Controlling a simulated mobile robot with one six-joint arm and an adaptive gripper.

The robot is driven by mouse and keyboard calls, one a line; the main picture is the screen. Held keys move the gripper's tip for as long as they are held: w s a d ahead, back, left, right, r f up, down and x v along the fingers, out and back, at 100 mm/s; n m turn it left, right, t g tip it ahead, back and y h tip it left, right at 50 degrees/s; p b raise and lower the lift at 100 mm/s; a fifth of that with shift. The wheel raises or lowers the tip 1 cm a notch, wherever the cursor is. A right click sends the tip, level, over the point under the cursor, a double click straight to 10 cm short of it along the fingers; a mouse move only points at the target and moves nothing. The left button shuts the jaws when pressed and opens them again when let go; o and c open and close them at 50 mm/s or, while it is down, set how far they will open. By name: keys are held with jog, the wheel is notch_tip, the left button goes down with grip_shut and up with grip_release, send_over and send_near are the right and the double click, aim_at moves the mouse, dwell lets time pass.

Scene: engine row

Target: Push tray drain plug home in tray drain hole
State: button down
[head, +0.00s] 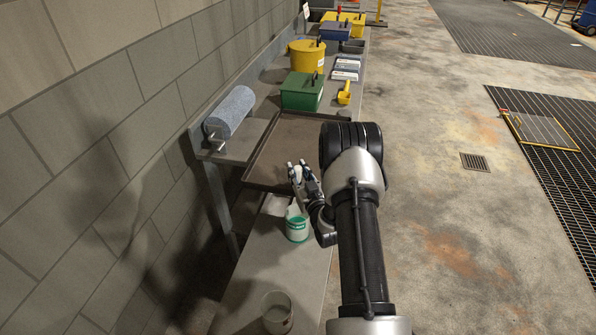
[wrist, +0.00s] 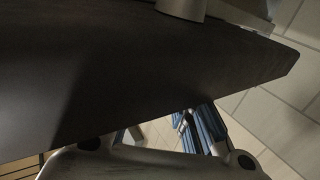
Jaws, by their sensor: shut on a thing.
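My gripper (head: 297,165) is over the near end of the shallow brown tray (head: 285,148) in the head view, its fingers pointing up and away in the picture. It is shut on a small pale piece (head: 298,174), which appears to be the tray drain plug; its shape is mostly hidden by the fingers. I cannot make out the tray drain hole in either view. The wrist view shows a broad dark surface (wrist: 110,75) across its upper part, and the piece in the fingers is not clear there.
On the bench, a white and green tub (head: 297,229) stands just below my gripper, and a clear cup (head: 277,313) nearer. A blue-grey roll (head: 230,111) is left of the tray. A green box (head: 301,92) and yellow scoop (head: 344,93) stand beyond. A block wall bounds the left.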

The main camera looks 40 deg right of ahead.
jog(key=c, duration=1.2)
grip_release()
jog(key=shift+f, duration=0.2)
jog(key=shift+c, duration=0.2)
jog(key=v, duration=1.2)
jog(key=shift+r, duration=0.15)
